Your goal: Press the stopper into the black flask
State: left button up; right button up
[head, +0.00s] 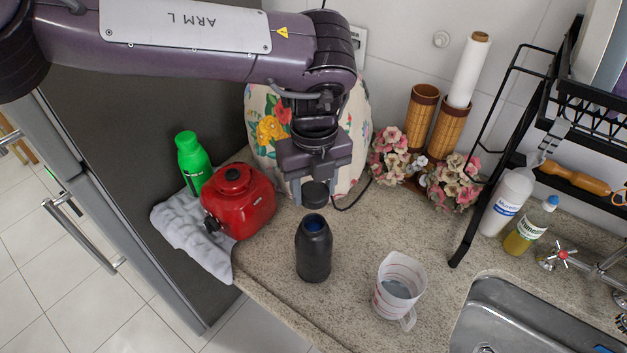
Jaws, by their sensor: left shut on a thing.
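The black flask (314,255) stands upright on the speckled counter, its mouth open with a bluish inside showing. My left gripper (315,187) points down behind and above the flask in the head view. It is shut on the dark round stopper (315,195), which shows between its fingers. The stopper is apart from the flask, just above its mouth in the picture; the exact height gap is hard to tell. My right gripper is out of view.
A red pot (240,203) on a grey cloth (190,236) and a green bottle (192,160) stand left. A measuring jug (398,287) stands right of the flask, near the sink (530,320). Flowers (455,182) and a black rack (487,195) stand behind.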

pick_arm(q)
notch_tip(320, 180, down, 4)
jog(key=b, duration=0.3)
jog(key=shift+f+b, duration=0.5)
jog(key=shift+f, duration=0.4)
dwell(0.7)
jog(key=shift+f+p, duration=0.15)
jog(key=shift+p, duration=0.2)
dwell(1.0)
jog(key=o, duration=1)
jog(key=shift+o, duration=0.6)
